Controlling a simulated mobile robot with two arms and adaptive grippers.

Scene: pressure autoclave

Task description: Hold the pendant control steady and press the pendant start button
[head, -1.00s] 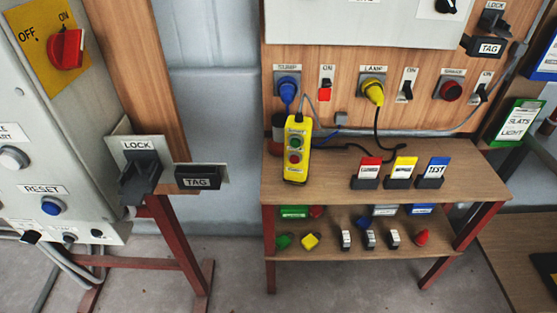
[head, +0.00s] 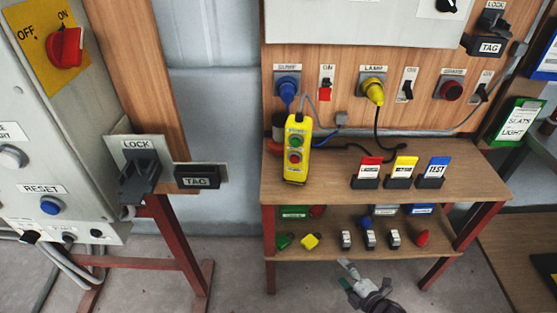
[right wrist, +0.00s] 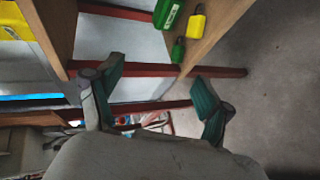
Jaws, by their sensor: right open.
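The yellow pendant control (head: 297,168) hangs upright at the left front of the small bench, against the wooden panel. It has a green button (head: 296,142) above a red button (head: 295,157); their labels are too small to read surely. My right gripper (head: 347,274) is at the bottom of the head view, below and to the right of the pendant, in front of the lower shelf. In the right wrist view its two green-padded fingers (right wrist: 160,95) are spread apart with nothing between them. My left gripper is not in view.
The bench top (head: 330,190) carries red, yellow and blue card holders at its right. The lower shelf (head: 335,254) holds padlocks and small items. Blue and yellow plugs (head: 373,90) with cables sit on the panel behind. A grey control cabinet (head: 60,130) stands left. Floor between is free.

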